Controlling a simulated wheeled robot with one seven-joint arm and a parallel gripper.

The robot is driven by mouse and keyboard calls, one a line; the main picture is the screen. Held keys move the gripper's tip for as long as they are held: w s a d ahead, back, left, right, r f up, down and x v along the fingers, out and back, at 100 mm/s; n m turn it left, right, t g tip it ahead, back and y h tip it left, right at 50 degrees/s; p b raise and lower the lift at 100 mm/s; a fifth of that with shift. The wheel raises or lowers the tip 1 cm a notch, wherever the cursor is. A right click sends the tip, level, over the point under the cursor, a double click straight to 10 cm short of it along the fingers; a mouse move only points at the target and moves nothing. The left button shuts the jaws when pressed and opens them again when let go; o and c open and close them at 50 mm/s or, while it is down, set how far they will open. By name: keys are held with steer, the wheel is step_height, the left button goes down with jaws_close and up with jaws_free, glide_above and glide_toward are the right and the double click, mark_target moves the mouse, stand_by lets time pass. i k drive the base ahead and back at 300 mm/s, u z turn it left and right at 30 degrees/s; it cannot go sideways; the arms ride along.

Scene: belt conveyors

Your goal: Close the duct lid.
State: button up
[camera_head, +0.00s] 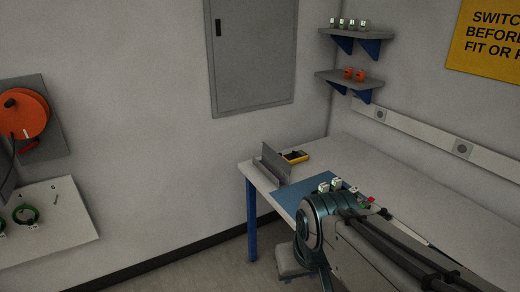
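A grey, angled piece (276,164) sits at the far left end of the bench, with one flat panel standing up steeply. It looks like a short duct with its lid raised, but it is too small to be sure. My arm crosses the lower right of the view, with a rounded joint in front of the bench. My gripper does not show, so I cannot tell where it is relative to the duct. My arm hides part of the bench and the blue mat.
The pale bench (385,160) runs along the right wall. A yellow meter (295,156) lies right behind the grey piece. A blue mat (303,190) and small white parts (331,186) lie nearer my arm. Two shelves (352,79) hang above. A grey wall cabinet (253,55) is shut.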

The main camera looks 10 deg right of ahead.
mark_target(277, 158)
steer(key=u, duration=0.05)
steer(key=i, duration=1.5)
steer(key=z, duration=0.6)
